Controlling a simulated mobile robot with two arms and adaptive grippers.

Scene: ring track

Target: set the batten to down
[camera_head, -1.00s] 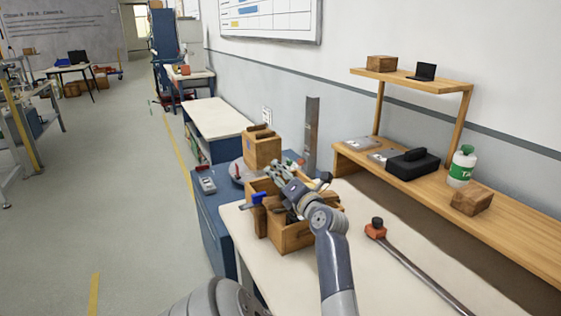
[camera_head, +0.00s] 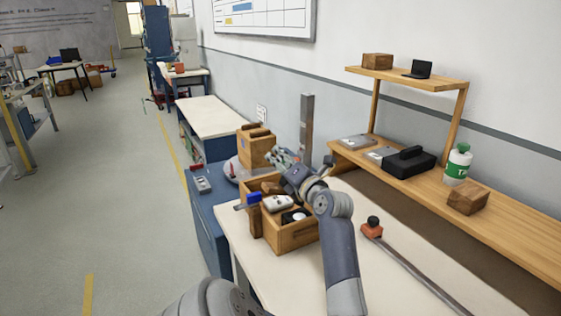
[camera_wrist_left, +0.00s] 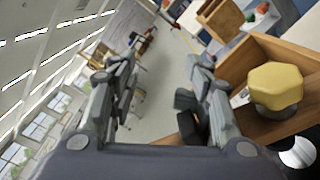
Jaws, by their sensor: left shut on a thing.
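A tall narrow grey-brown strip (camera_head: 307,124), likely the batten, stands upright at the wall side behind the workbench (camera_head: 400,262). My left gripper (camera_head: 283,160) is over the back of an open wooden box (camera_head: 292,236), in front and to the left of the strip's lower part. Whether it touches the strip is unclear. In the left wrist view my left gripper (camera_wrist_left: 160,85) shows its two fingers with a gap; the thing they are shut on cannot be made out. The box's wall (camera_wrist_left: 285,52) is at right there. My right gripper is not in view.
The box holds a white item (camera_head: 278,203) and others; a yellow knob (camera_wrist_left: 275,84) shows in the wrist view. A blue-handled clamp (camera_head: 253,199) is at its left edge. A long bar clamp (camera_head: 415,270) lies at right.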

